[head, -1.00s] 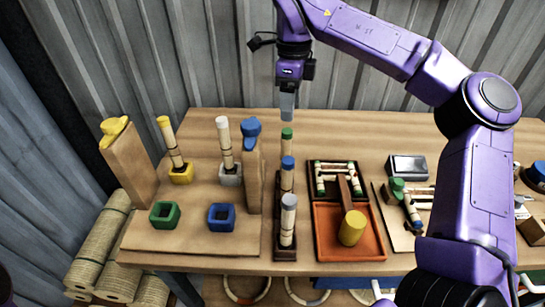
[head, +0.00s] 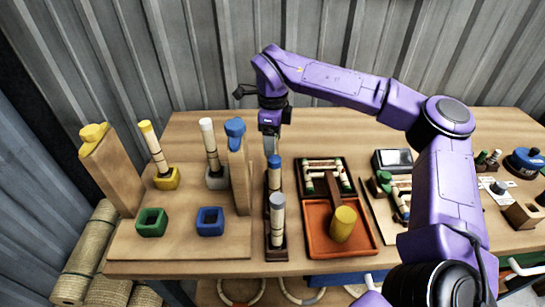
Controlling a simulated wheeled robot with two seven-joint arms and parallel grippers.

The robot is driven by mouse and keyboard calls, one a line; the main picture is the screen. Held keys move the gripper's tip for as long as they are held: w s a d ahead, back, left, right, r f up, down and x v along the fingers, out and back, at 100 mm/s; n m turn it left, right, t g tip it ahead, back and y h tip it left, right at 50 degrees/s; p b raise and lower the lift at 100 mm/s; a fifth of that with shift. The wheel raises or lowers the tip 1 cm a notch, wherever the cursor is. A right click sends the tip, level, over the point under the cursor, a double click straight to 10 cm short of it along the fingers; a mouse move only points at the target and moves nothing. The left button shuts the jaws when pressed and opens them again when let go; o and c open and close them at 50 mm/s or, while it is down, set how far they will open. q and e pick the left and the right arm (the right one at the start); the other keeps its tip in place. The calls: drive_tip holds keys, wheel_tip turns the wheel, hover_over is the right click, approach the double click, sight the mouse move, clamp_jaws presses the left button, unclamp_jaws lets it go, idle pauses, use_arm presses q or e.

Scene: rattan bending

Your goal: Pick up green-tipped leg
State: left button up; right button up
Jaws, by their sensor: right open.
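A dark wooden rack (head: 276,252) holds upright rattan legs in a row. The grey-tipped leg (head: 278,222) is at the front and the blue-tipped leg (head: 274,172) behind it. The green-tipped leg at the back is not clearly visible now, hidden by my right gripper and the blue-tipped leg. My right gripper (head: 271,145) points down at the back end of the rack, over the green-tipped leg's place, and is open. Whether its fingers touch the leg cannot be told. My left gripper is not in view.
Left is a board with yellow-tipped (head: 153,147) and white-tipped (head: 209,142) legs in sockets, empty green (head: 151,222) and blue (head: 210,221) sockets, and wooden uprights.

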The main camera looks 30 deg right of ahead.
clamp_jaws()
drive_tip(key=shift+r, duration=0.15)
